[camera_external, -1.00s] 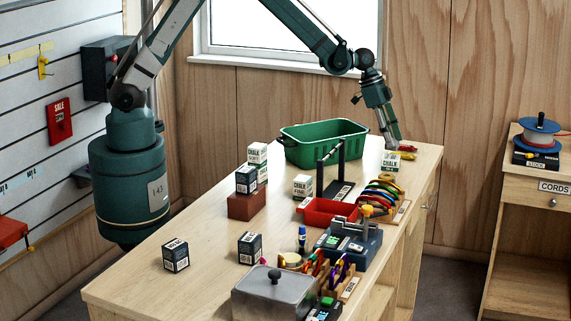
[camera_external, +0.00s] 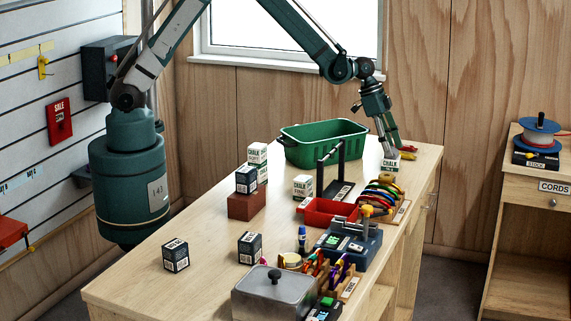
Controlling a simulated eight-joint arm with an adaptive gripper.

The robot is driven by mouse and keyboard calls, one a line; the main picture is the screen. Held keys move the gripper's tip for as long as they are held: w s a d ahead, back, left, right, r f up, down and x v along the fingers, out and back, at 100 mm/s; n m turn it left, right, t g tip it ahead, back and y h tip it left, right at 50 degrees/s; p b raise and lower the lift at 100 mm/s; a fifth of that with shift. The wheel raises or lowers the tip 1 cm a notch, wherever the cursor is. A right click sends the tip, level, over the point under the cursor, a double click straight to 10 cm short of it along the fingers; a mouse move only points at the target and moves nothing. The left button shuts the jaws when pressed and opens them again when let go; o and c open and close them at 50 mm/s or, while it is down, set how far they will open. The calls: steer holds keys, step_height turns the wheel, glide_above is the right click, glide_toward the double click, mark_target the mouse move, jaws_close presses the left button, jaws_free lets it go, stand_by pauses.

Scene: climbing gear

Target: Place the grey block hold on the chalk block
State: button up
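My gripper (camera_external: 387,147) points down at the far right end of the workbench, directly over a white and green box labelled CHALK (camera_external: 391,166). A small grey shape shows between the fingertips and the top of this box. It may be the grey block hold, but it is too small to tell from the fingers. Whether it touches the box is unclear. The finger opening cannot be made out. Other white chalk boxes stand behind the brick (camera_external: 258,155) and in the middle of the bench (camera_external: 303,186).
A green bin (camera_external: 324,144) stands left of my gripper. In front are a black stand (camera_external: 321,172), coloured rings (camera_external: 381,196), a red tray (camera_external: 328,212) and a scale-like device (camera_external: 350,245). Dark boxes (camera_external: 176,255) stand on the front left, with bare bench around them.

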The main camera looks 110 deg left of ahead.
steer(key=shift+r, duration=0.15)
steer(key=v, duration=1.2)
stand_by(0.5)
stand_by(0.8)
steer(key=s+d+r, duration=0.4)
steer(key=d+r, duration=0.1)
steer(key=d, duration=0.3)
steer(key=s+d+r+t, duration=0.1)
steer(key=s+d+r, duration=0.4)
steer(key=d, duration=0.4)
steer(key=s+d+r, duration=0.4)
steer(key=d+r, duration=0.2)
steer(key=d, duration=0.2)
steer(key=s+d+t, duration=0.1)
steer(key=s+d, duration=0.7)
steer(key=s, duration=0.4)
steer(key=s+d+f, duration=0.1)
steer(key=s+d, duration=0.8)
steer(key=s, duration=0.3)
steer(key=shift+d+f+t, duration=0.2)
steer(key=shift+d+t, duration=0.05)
steer(key=shift+t, duration=0.15)
